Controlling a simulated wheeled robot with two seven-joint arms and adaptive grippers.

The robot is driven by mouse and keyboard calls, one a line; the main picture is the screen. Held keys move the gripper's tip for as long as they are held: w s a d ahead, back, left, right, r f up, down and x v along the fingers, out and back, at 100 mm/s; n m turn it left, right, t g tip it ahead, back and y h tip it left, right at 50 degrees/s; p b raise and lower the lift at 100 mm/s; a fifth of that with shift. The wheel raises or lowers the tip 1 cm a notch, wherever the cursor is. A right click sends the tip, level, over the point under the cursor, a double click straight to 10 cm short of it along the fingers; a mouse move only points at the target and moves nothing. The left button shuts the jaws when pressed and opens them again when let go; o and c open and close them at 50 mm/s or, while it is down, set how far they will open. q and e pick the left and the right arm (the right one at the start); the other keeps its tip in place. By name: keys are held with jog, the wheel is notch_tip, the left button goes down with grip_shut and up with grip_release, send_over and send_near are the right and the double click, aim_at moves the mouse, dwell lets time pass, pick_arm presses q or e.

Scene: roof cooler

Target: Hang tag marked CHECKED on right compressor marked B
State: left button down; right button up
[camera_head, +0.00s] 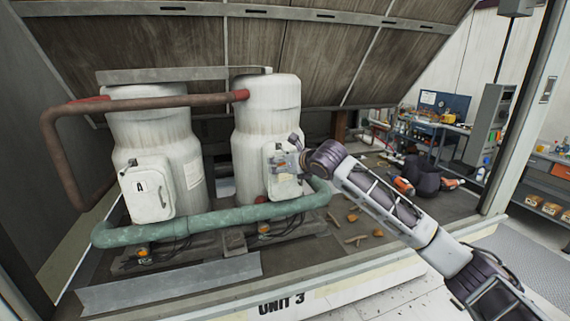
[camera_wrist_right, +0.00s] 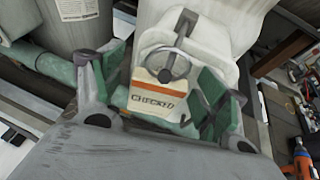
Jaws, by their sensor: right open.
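The right compressor (camera_head: 265,120) is a white tank with a white box (camera_head: 283,187) on its front; its letter is hidden behind my right gripper. The left compressor (camera_head: 150,125) carries a box marked A (camera_head: 148,190). In the right wrist view, the white tag marked CHECKED (camera_wrist_right: 156,91), with an orange stripe, lies against the box front. A dark ring (camera_wrist_right: 168,66) is at its top, beside a dark handle (camera_wrist_right: 185,25); I cannot tell whether the ring goes around it. My right gripper (camera_wrist_right: 160,95) is open, its green-padded fingers standing apart on either side of the tag.
A green pipe (camera_head: 215,222) runs low in front of both compressors, and a rusty pipe (camera_head: 150,102) crosses above. Several brown scraps (camera_head: 352,218) lie on the deck to the right. Tools and a workbench (camera_head: 430,125) stand farther back right.

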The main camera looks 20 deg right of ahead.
jog(key=shift+s+r, duration=0.1)
jog(key=shift+s, duration=0.05)
jog(key=v, duration=1.1)
jog(key=shift+s, duration=0.35)
dwell(1.6)
